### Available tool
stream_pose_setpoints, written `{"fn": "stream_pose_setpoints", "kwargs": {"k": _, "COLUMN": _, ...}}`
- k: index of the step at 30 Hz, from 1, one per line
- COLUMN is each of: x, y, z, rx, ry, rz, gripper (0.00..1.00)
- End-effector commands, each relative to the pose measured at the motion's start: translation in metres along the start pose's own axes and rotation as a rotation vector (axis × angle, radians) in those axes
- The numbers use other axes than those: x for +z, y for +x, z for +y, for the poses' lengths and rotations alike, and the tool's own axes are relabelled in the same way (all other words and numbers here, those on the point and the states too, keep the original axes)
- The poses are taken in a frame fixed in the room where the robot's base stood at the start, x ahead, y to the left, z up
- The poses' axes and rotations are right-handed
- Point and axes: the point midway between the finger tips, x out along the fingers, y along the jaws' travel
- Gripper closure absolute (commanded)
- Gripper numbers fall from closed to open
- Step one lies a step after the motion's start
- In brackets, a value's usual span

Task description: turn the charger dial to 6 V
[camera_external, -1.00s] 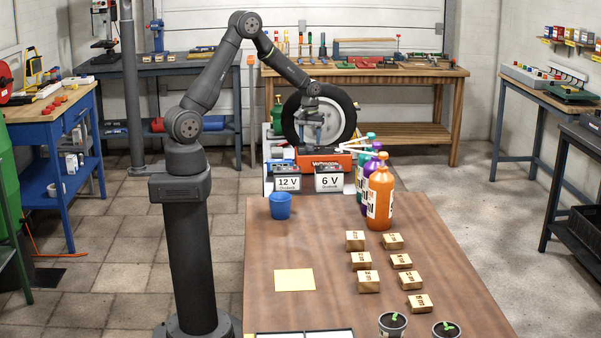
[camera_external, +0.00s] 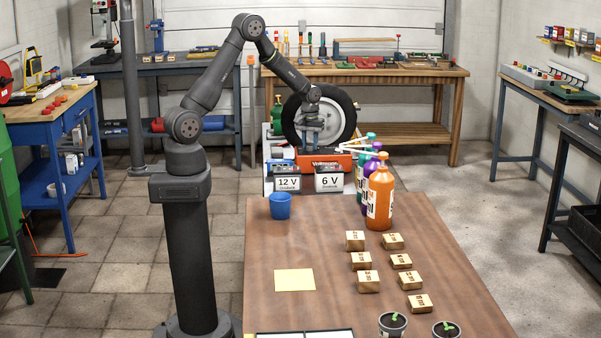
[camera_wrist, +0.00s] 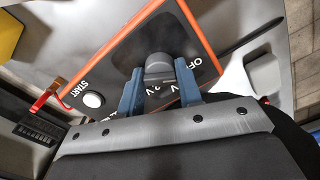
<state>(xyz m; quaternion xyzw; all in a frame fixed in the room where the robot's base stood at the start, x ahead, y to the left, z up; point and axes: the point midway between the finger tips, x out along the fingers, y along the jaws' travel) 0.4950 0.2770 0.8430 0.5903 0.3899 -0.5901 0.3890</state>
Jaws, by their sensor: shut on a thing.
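The charger (camera_external: 341,160) is an orange-edged box with a dark face at the far end of the table. In the wrist view its face (camera_wrist: 118,62) shows the words START and OFF, with part of a V marking near the dial. The dial (camera_wrist: 158,68) is a grey knob between the two blue fingers of my gripper (camera_wrist: 159,80), which is shut on it. The gripper hides part of the dial and its scale, so I cannot read the setting. In the external view my gripper (camera_external: 311,143) is over the charger.
Batteries labelled 12 V (camera_external: 287,183) and 6 V (camera_external: 329,182) stand in front of the charger. An orange bottle (camera_external: 380,196) and other bottles stand to the right. A wheel (camera_external: 340,115) is behind. A blue cup (camera_external: 280,206) and several wooden blocks (camera_external: 368,281) are on the table.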

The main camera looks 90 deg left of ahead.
Motion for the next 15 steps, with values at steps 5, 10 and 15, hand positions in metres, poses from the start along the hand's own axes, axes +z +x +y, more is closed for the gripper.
{"fn": "stream_pose_setpoints", "kwargs": {"k": 5, "x": -0.0001, "y": -0.0003, "z": 0.0001, "rx": 0.001, "ry": 0.056, "rz": 0.0, "gripper": 0.91}}
{"fn": "stream_pose_setpoints", "kwargs": {"k": 10, "x": -0.0001, "y": -0.0003, "z": 0.0002, "rx": 0.001, "ry": 0.164, "rz": -0.001, "gripper": 0.91}}
{"fn": "stream_pose_setpoints", "kwargs": {"k": 15, "x": -0.0002, "y": -0.0003, "z": 0.0002, "rx": 0.001, "ry": 0.315, "rz": -0.001, "gripper": 0.91}}
